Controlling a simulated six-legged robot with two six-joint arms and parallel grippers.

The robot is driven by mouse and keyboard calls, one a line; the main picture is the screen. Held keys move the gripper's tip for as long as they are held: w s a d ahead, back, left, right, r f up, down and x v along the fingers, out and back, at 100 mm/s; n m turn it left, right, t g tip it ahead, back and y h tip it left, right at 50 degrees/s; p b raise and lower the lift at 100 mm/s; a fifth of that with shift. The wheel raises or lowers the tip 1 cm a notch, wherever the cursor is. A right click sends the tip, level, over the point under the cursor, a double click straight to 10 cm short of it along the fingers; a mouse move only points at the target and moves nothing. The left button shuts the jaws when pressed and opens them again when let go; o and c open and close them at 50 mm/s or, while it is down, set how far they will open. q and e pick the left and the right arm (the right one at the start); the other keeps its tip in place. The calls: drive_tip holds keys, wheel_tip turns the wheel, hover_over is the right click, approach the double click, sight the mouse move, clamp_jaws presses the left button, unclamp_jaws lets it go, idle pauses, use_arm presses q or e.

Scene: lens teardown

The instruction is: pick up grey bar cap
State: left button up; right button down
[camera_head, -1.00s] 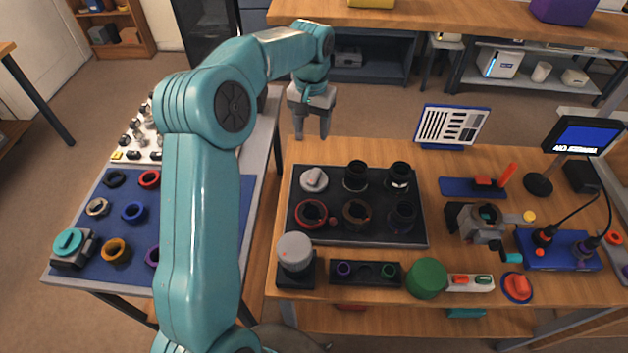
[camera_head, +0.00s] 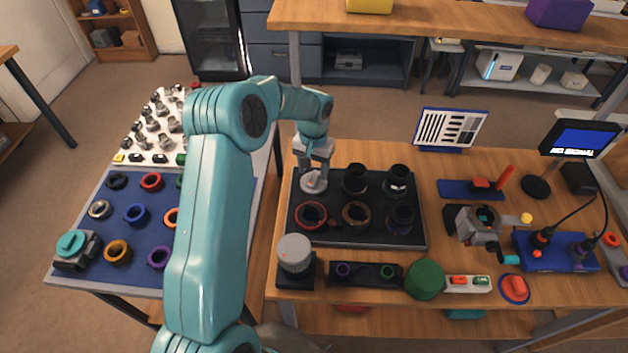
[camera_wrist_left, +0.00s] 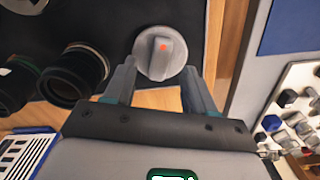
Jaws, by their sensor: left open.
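The grey bar cap (camera_head: 313,182) is a round light-grey disc with a raised bar across its top. It sits in the back left corner of the black tray (camera_head: 362,234). In the left wrist view the cap (camera_wrist_left: 160,60) shows an orange-red dot on its bar. My left gripper (camera_head: 314,172) points down at the cap, at its back edge. In the wrist view its two open fingers (camera_wrist_left: 158,85) lie on either side of the cap's near part. I cannot tell whether they touch it. My right gripper is not in view.
Several dark lens barrels and rings, such as the red ring (camera_head: 311,215), share the tray. A dark barrel (camera_head: 355,179) stands just right of the cap. A grey-topped cylinder (camera_head: 295,253) stands in front of the tray. A blue mat (camera_head: 113,217) with rings lies left.

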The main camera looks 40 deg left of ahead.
sight(314, 177)
use_arm(q)
drive_tip(key=shift+f, duration=1.55)
clamp_jaws()
drive_tip(key=shift+r, duration=0.1)
